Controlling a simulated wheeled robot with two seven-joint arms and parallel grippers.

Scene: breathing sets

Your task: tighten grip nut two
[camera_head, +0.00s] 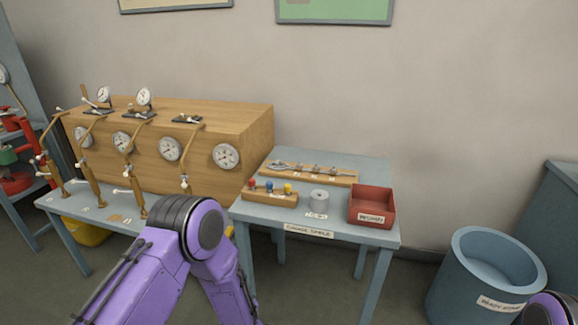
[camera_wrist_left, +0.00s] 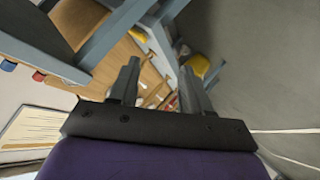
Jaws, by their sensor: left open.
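Several brass-coloured breathing-set tubes with pale fittings stand along the front of the wooden cabinet (camera_head: 205,110); one is a slim tube (camera_head: 128,172) near its middle, another an upright tube (camera_head: 184,165) near its right. I cannot tell which small fitting is grip nut two. My left gripper (camera_wrist_left: 160,72) is open in the left wrist view, with nothing clearly held between its fingers. Blurred wooden and blue surfaces with small pale parts lie beyond it. In the head view my left arm hides part of the bench, and its gripper is not visible. Only a piece of my right arm shows, bottom right.
A blue-grey side table (camera_head: 330,225) holds a spanner rack (camera_head: 335,176), a wooden block with coloured knobs (camera_head: 270,198), a grey cylinder (camera_head: 319,200) and a red bin (camera_head: 371,208). The gauge bench (camera_head: 70,210) adjoins it. A blue tub (camera_head: 460,292) stands right, beyond clear floor.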

